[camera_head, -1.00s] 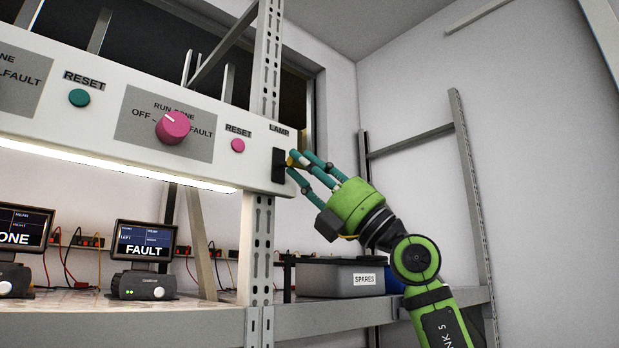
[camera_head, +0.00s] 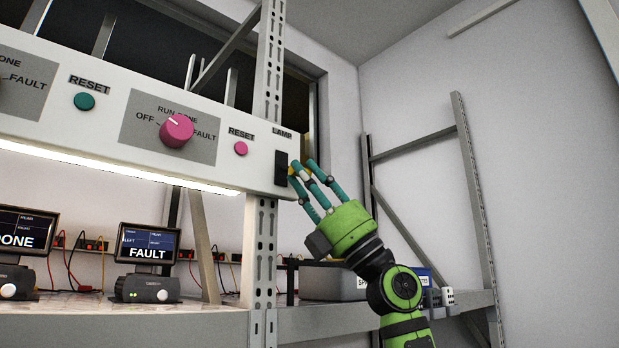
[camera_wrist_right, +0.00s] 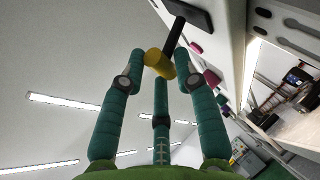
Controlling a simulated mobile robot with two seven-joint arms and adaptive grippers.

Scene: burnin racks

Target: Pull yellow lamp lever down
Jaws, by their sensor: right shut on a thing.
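The yellow lamp lever sits on a black plate (camera_head: 281,168) under the LAMP label at the right end of the white panel. In the right wrist view its yellow knob (camera_wrist_right: 159,64) is at the end of a black stem (camera_wrist_right: 174,36). My right gripper (camera_head: 303,170) is green with teal fingers and reaches up to the lever from the lower right. The fingers are closed around the yellow knob, which they mostly hide in the head view. In the right wrist view the fingers stand on both sides of the knob. My left gripper is not in view.
The white panel (camera_head: 60,120) also carries a pink knob (camera_head: 176,131), a pink reset button (camera_head: 241,149) and a teal reset button (camera_head: 84,101). A perforated upright post (camera_head: 262,250) stands below its right end. A grey box (camera_head: 330,284) is on the shelf. The wall side is open.

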